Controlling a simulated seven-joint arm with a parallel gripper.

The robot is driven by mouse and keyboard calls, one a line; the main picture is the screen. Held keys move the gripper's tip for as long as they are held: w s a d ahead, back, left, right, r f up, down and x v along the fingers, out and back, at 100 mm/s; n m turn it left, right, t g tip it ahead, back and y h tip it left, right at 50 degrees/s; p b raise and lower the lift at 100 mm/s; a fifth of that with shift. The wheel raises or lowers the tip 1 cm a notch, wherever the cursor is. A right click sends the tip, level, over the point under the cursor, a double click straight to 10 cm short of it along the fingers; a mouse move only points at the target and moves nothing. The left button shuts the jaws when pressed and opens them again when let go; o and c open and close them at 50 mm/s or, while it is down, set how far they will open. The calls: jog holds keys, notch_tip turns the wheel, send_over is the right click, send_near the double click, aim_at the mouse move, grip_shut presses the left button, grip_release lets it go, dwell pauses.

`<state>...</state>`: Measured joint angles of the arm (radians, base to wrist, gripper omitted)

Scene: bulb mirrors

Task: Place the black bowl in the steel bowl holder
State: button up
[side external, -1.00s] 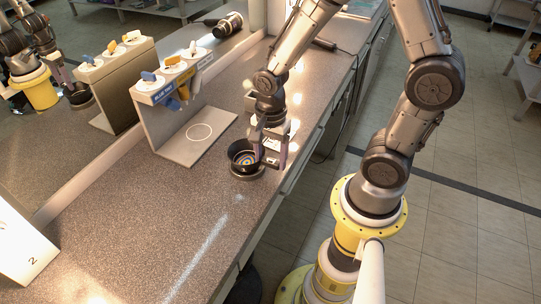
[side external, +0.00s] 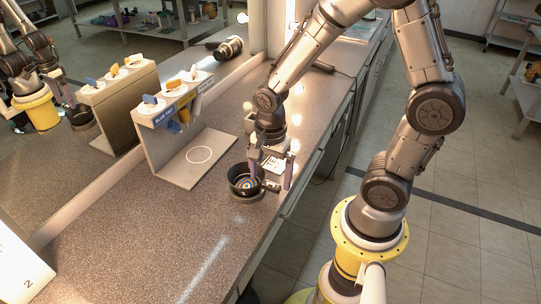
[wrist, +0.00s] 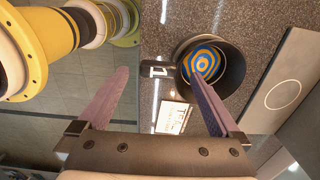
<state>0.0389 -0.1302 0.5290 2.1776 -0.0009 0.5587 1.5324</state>
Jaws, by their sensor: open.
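The black bowl (side external: 237,173) is upright near the counter's front edge, with blue and orange rings inside. It also shows in the wrist view (wrist: 236,70). A short dark handle-like piece sticks out from the bowl's side, between my fingers. My gripper (side external: 270,181) is open around that piece, beside the bowl. In the wrist view, my gripper (wrist: 158,76) has its right finger overlapping the bowl's near rim; contact is unclear.
A grey stand (side external: 192,168) with a white circle and several coloured tags is behind and left of the bowl. A mirror (side external: 100,80) runs along the counter's back. A white card marked 2 (side external: 22,268) is at the left. The front left counter is clear.

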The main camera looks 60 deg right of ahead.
notch_tip(320, 180, up, 10)
jog(key=f, duration=0.1)
jog(key=s+a+r+n+t, duration=0.1)
jog(key=s+r+n+t, duration=0.4)
jog(key=n, duration=1.3)
jog(key=s+r, duration=0.4)
jog(key=shift+t, duration=0.3)
